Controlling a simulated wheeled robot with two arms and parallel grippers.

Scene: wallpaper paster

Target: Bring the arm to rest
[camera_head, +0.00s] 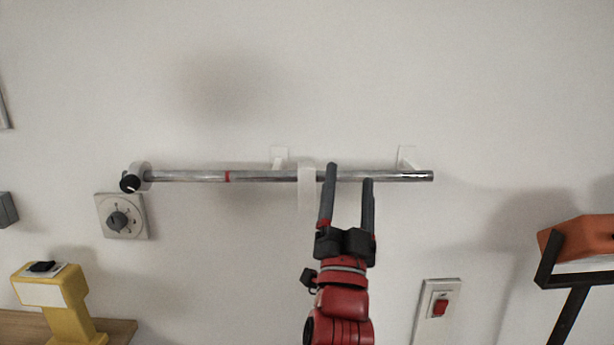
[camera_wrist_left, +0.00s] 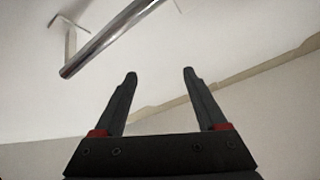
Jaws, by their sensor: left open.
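My left gripper (camera_head: 347,174) is red and black, with its two dark fingers pointing up in the head view. It is open, with nothing between the fingers. In the head view the fingertips overlap the right part of a metal rod (camera_head: 265,176) on the wall. The left wrist view shows the open fingers (camera_wrist_left: 160,76) empty, with the end of the rod (camera_wrist_left: 108,38) beyond them at upper left, apart from them. A white strip (camera_head: 306,187) hangs over the rod just left of the fingers. My right gripper is not in view.
The rod has wall brackets (camera_head: 407,158), a red mark and a black knob (camera_head: 130,183) at its left end. A dial (camera_head: 118,221) and a red switch (camera_head: 439,305) are on the wall. A yellow device (camera_head: 55,300) stands lower left; an orange object (camera_head: 578,238) sits right on a black bracket.

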